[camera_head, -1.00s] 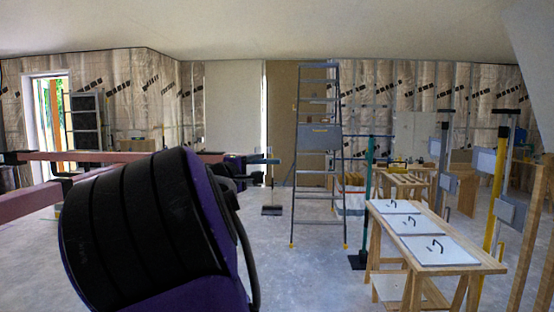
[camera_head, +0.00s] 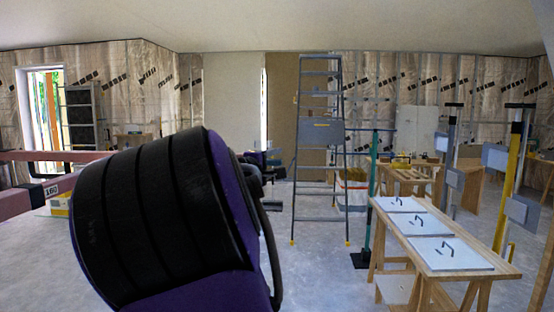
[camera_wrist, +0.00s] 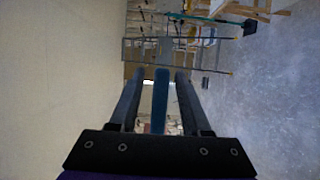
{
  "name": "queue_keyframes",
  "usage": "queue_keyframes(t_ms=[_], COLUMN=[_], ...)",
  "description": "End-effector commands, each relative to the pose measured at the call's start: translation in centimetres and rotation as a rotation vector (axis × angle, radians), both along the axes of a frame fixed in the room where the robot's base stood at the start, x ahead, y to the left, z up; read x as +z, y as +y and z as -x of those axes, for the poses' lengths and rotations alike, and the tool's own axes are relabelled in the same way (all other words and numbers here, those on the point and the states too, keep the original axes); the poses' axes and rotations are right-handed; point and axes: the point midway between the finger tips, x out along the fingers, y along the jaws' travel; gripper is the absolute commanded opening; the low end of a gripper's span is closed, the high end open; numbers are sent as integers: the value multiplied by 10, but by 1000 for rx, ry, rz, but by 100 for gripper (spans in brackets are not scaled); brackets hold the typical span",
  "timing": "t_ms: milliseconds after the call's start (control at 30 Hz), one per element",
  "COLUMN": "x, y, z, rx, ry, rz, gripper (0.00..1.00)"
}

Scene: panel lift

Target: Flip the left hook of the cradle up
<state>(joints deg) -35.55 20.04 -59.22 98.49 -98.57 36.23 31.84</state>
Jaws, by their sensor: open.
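Mauve beams (camera_head: 22,201), which look like part of the cradle, run in from the left edge of the head view. A dark bracket (camera_head: 36,171) joins them, but I cannot tell whether it is the left hook. My gripper (camera_head: 268,172) is mostly hidden behind my black and purple arm in the head view, right of the beams and apart from them. In the wrist view, my gripper (camera_wrist: 158,78) shows long dark and blue fingers with gaps between them. It is open, and I see nothing held. No hook can be made out in the wrist view.
A stepladder (camera_head: 320,130) stands ahead. A wooden bench (camera_head: 470,272) with several white panels (camera_head: 450,252) stands at the right, near a green-poled stand (camera_head: 373,190) and yellow and grey posts (camera_head: 514,170). Bare floor (camera_head: 300,275) lies between my arm and the bench.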

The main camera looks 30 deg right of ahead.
Motion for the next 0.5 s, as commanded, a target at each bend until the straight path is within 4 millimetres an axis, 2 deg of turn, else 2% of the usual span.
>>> queue_keyframes(t_ms=[500], x=[0], y=[-3], z=[3], rx=[2], ry=[-1], rz=[-1], gripper=[48])
